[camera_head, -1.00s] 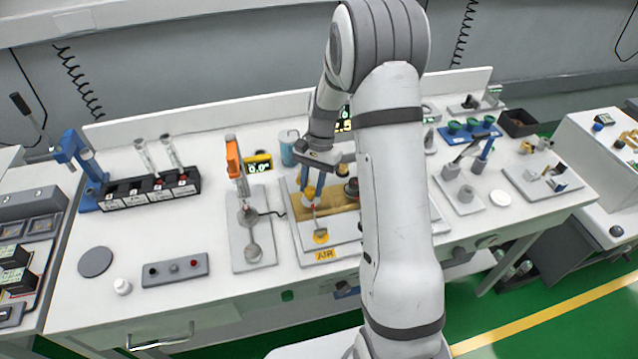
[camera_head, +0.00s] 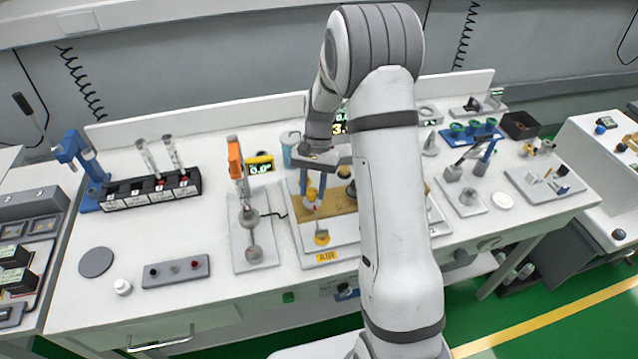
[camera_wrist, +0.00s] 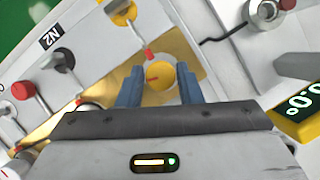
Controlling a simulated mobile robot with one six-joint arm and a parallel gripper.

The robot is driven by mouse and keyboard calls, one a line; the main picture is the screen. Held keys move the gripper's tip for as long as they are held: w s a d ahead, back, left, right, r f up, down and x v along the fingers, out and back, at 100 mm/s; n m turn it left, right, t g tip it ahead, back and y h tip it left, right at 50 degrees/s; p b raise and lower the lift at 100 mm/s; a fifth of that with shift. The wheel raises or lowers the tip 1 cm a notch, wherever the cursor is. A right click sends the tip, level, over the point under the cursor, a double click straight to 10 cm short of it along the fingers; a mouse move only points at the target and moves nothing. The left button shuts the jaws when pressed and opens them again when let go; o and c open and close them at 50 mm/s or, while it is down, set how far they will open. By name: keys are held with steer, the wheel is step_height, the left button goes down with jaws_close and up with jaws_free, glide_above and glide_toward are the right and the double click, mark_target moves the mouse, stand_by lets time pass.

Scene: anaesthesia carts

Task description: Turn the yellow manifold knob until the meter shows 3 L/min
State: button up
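The yellow manifold knob (camera_wrist: 160,76) sits between the two blue fingers of my gripper (camera_wrist: 160,84) in the wrist view.
A separate meter (camera_head: 260,167) reading 0.0 stands left of my gripper, by an orange-topped flowmeter (camera_head: 235,160). A yellow round fitting (camera_head: 321,238) with a lever lies in front, above the AIR label (camera_head: 326,257). A blue cylinder (camera_head: 290,148) stands behind. Free table surface lies to the left.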

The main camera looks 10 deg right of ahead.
steer(key=o, duration=0.4)
steer(key=shift+w+r, duration=0.1)
steer(key=shift+c, duration=0.2)
steer(key=b+v, duration=0.1)
steer(key=v, duration=0.6)
steer(key=shift+r, duration=0.35)
steer(key=shift+w, duration=0.1)
steer(key=s+r+n+t+h, duration=0.1)
steer(key=s+r+n+t, duration=0.2)
steer(key=s+r, duration=0.75)
steer(key=s+n+t+h, duration=0.1)
steer(key=s+t, duration=0.3)
steer(key=s, duration=1)
steer(key=shift+s+n, duration=0.3)
steer(key=shift+n, duration=0.6)
